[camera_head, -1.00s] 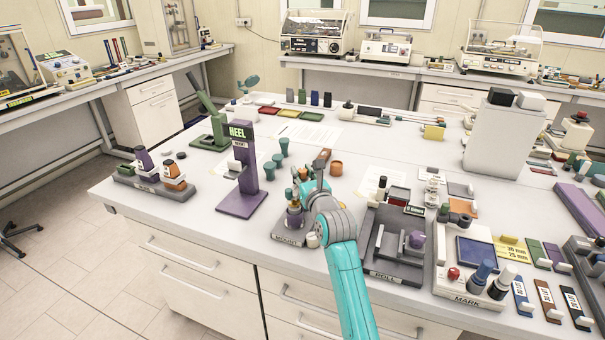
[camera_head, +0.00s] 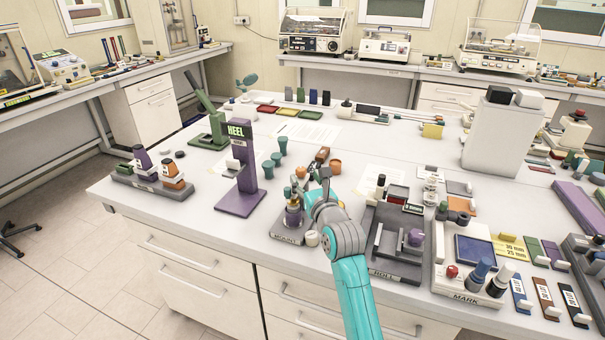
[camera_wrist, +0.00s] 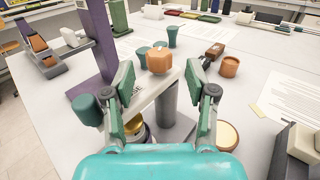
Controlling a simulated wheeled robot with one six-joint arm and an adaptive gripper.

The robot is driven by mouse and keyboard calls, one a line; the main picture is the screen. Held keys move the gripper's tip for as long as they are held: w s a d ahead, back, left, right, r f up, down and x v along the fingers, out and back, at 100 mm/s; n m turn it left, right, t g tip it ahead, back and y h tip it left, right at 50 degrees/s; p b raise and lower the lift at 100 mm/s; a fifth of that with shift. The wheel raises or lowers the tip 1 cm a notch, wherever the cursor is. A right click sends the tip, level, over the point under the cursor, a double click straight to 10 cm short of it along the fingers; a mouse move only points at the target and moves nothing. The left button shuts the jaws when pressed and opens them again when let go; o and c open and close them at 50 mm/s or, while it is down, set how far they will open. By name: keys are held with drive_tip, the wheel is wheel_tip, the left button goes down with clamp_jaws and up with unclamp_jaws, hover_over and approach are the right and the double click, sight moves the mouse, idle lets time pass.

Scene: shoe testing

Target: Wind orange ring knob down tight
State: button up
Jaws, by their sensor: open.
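The orange knob (camera_wrist: 160,60) sits on top of a pale labelled block in the wrist view. It also shows small on the MOUNT station (camera_head: 301,171) in the head view. My gripper (camera_wrist: 161,80) is open, its two green-padded fingers spread on either side of the view with the knob between and slightly beyond their tips. No contact shows. A grey post (camera_wrist: 168,102) stands below the knob. A brass part (camera_wrist: 140,132) low in the wrist view is partly hidden by my gripper. The knob's thread and seating are not visible.
The purple HEEL stand (camera_head: 242,170) rises to the left. An orange cup (camera_head: 335,167) and teal cups (camera_head: 283,147) stand behind. The grey ROLL station (camera_head: 397,240) is close on the right. Paper sheets lie on open tabletop further right.

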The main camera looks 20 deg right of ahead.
drive_tip(key=s, duration=0.7)
drive_tip(key=shift+s+d, duration=0.25)
drive_tip(key=shift+s, duration=0.1)
